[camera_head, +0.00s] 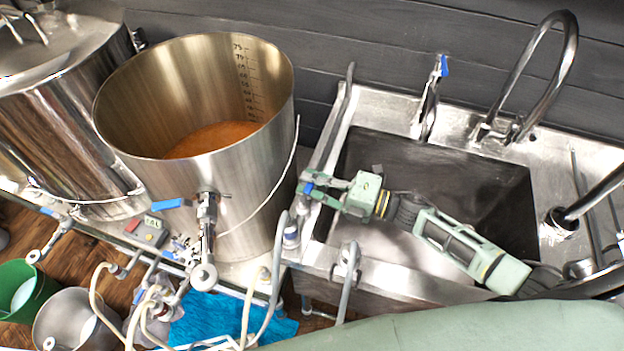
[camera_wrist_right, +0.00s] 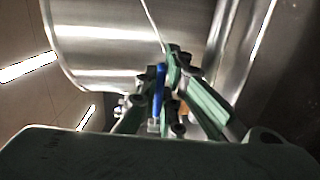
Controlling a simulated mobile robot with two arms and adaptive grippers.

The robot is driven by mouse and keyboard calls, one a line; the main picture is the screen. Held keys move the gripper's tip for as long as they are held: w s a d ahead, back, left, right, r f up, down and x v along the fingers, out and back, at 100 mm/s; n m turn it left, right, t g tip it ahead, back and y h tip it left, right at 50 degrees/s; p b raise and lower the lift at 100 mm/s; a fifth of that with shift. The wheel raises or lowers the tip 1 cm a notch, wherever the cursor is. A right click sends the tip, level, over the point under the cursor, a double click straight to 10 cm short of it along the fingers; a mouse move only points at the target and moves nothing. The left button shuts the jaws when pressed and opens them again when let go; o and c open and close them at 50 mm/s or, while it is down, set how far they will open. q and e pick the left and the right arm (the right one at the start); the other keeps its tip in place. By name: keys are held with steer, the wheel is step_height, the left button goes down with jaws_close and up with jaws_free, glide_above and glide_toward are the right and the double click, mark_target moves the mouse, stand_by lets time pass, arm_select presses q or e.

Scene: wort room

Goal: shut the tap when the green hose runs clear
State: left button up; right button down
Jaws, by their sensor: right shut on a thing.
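My right gripper (camera_head: 312,188) reaches left across the sink, beside the big steel kettle. It is shut on a small blue tap handle (camera_head: 308,187). In the right wrist view, the blue handle (camera_wrist_right: 159,88) stands upright between the fingers of my right gripper (camera_wrist_right: 168,85), in front of the kettle wall. The tap's body is mostly hidden by the fingers. Several pale beige and grey hoses (camera_head: 270,310) loop below the bench edge. I cannot make out a green hose or any flow from one. My left gripper is not in view.
The open kettle (camera_head: 262,165) holds orange-brown liquid, and its own valve has a blue lever (camera_head: 168,204). The steel sink (camera_head: 480,190) lies under my right arm, with a curved faucet (camera_head: 570,60) behind. A green bucket (camera_head: 25,290) stands on the floor at left.

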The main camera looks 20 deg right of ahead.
steer(key=shift+s+t, duration=0.1)
steer(key=shift+t, duration=0.2)
steer(key=shift+s+d+r+m+t+h+p, duration=0.1)
steer(key=shift+s+m+t+h+p, duration=0.1)
steer(key=shift+m+t+h+p, duration=0.2)
steer(key=shift+s+d+m+t+h+p, duration=0.15)
steer(key=shift+m+t+h+p, duration=0.15)
steer(key=shift+m+h, duration=0.15)
steer(key=shift+s+d+m+t+h, duration=0.1)
steer(key=shift+s+m+t+h, duration=0.05)
steer(key=shift+m+t+h, duration=0.35)
steer(key=shift+s+d+m+t+h, duration=0.1)
steer(key=shift+s+m+t+h, duration=0.05)
steer(key=shift+m+t+h, duration=0.35)
steer(key=shift+s+d+m+t+h, duration=0.3)
steer(key=shift+m+t+h, duration=0.25)
steer(key=shift+h, duration=0.4)
steer(key=c, duration=1.9)
jaws_free()
steer(key=shift+w, duration=0.1)
